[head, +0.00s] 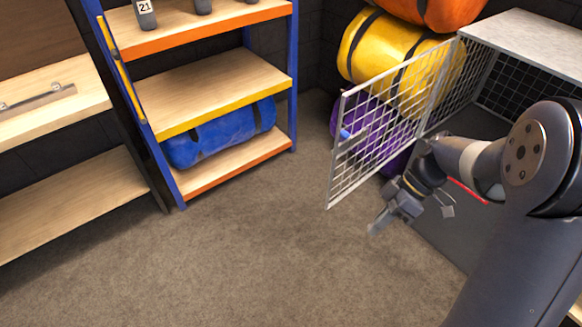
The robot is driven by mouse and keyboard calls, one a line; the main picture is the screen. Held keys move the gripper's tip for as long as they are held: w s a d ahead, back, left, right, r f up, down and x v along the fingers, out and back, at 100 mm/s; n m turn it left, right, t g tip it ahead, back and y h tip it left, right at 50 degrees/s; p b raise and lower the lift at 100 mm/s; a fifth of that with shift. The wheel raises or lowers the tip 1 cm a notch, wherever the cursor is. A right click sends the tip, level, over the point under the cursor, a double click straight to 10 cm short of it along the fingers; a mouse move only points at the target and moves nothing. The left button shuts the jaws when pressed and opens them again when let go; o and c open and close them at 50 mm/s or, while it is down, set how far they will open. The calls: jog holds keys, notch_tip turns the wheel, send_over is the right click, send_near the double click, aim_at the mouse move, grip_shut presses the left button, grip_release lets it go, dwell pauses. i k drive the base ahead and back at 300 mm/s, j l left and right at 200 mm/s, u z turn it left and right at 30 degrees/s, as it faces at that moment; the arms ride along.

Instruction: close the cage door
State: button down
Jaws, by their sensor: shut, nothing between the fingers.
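The cage door (392,122) is a light grey wire-mesh panel in a metal frame. It stands open, swung out to the left of the cage, with a small blue latch or handle (347,133) near its free edge. The cage (525,28) is at the right, with a pale top and dark mesh walls. My gripper (378,226) is shut and empty. In the picture it is just below and right of the door's lower free corner. Whether it touches the door cannot be told. My arm hides part of the cage's opening and inside.
Yellow (380,48), orange (425,10) and purple (362,125) rolled bags are stacked behind the door. A shelf unit (215,92) with a blue bag (222,133) stands left of centre, and a wooden bench (70,195) at far left. The carpet (260,240) in front is clear.

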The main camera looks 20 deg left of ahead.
aim_at(340, 150)
jog(key=i+u, duration=0.1)
jog(key=u, duration=1.75)
jog(key=i+l, duration=0.15)
jog(key=l, duration=0.2)
jog(key=i+l+u, duration=0.1)
jog(key=l, duration=0.25)
jog(key=i+l, duration=0.15)
jog(key=l, duration=0.25)
jog(key=i+l+u, duration=0.1)
jog(key=l, duration=0.25)
jog(key=i+l, duration=0.15)
jog(key=l, duration=0.25)
jog(key=i+l+u, duration=0.1)
jog(key=l, duration=0.25)
